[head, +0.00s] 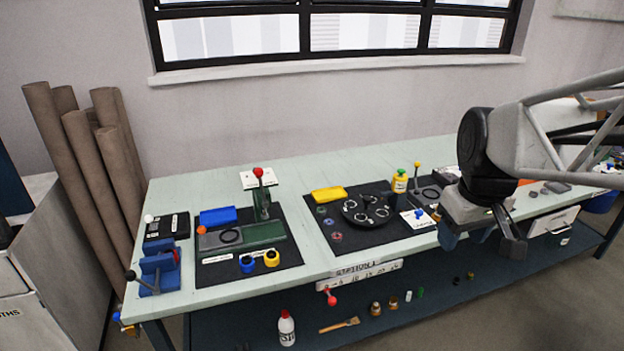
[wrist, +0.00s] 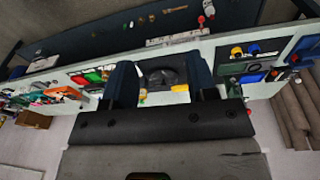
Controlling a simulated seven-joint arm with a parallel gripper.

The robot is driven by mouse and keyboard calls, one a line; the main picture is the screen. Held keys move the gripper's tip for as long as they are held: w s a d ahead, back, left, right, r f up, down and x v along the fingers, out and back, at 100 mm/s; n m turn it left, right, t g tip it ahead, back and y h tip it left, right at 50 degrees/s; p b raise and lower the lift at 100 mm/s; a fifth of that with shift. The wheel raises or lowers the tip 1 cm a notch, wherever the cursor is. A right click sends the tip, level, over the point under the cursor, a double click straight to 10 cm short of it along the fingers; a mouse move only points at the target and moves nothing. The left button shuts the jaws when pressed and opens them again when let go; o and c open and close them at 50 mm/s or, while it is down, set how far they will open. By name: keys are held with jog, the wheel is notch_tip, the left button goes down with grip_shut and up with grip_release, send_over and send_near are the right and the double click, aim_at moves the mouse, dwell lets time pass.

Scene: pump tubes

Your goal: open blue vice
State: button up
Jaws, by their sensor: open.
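The blue vice (head: 160,268) stands at the front left corner of the workbench in the head view. Its grey handle bar with a dark ball end (head: 131,275) sticks out at the front left. A small reddish part shows at its right side; how far its jaws are apart is hard to tell. In the wrist view the vice (wrist: 305,47) is small at the right edge. My gripper (head: 482,243) is far to the right, over the bench's front edge. In the wrist view its two dark fingers (wrist: 164,82) are wide apart with nothing held between them.
A black mat (head: 285,256) with a green and grey press, a blue box and small cups lies right of the vice. A dark case (head: 166,226) sits behind it. Another mat holds a round black fixture (head: 366,211).

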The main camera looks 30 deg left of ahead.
jog(key=w+a+f+n, duration=0.2)
jog(key=a+n, duration=0.2)
jog(key=a, duration=0.9)
jog(key=w+a+f+n+g, duration=0.1)
jog(key=a+f+n, duration=0.15)
jog(key=a, duration=1.05)
jog(key=w+a+f+n, duration=0.2)
jog(key=a+n, duration=0.3)
jog(key=a, duration=0.8)
jog(key=n+g+h, duration=0.1)
jog(key=n+h, duration=0.1)
jog(key=n, duration=0.8)
send_over(132, 271)
jog(key=shift+m, duration=0.25)
notch_tip(132, 271, down, 17)
jog(key=shift+a+f, duration=0.1)
jog(key=shift+a, duration=0.05)
jog(key=shift+w+f, duration=0.1)
jog(key=shift+s+d+f, duration=0.15)
jog(key=shift+d+f, duration=0.05)
jog(key=shift+f, duration=1.7)
jog(key=shift+s+d+f, duration=0.1)
jog(key=shift+d+f, duration=0.05)
jog(key=shift+f, duration=1.7)
grip_shut()
